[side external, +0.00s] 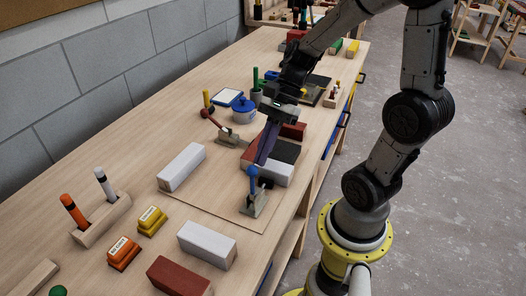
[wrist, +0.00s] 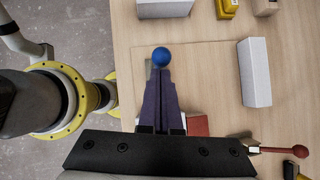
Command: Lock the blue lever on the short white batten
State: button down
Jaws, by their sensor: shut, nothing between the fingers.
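The blue lever (side external: 253,181) stands about upright on its grey metal base (side external: 256,206) at the near edge of the work board. Its round blue knob (wrist: 161,56) shows just beyond my fingertips in the wrist view. My gripper (side external: 261,161) is shut and empty, its purple fingers pointing down close behind the knob; I cannot tell whether they touch. A white batten (side external: 277,174) lies just behind the lever, partly hidden by my fingers. Another white batten (side external: 182,167) lies to the left, also in the wrist view (wrist: 255,72).
A red-handled lever (side external: 213,121) leans left on its own base behind the board. A third white batten (side external: 208,245), a red block (side external: 179,277) and yellow and orange blocks (side external: 124,252) lie in front.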

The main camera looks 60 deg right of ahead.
aim_at(253, 169)
jog(key=shift+a, duration=0.1)
jog(key=shift+a+r+h, duration=0.1)
jog(key=shift+a+h, duration=0.1)
jog(key=shift+h, duration=0.1)
jog(key=shift+a, duration=0.25)
jog(key=shift+a+r+h, duration=0.2)
jog(key=shift+a+h, duration=1)
jog(key=shift+a, duration=0.05)
jog(key=a+f, duration=0.2)
jog(key=a, duration=0.5)
jog(key=shift+a+f, duration=0.3)
jog(key=shift+a, duration=0.05)
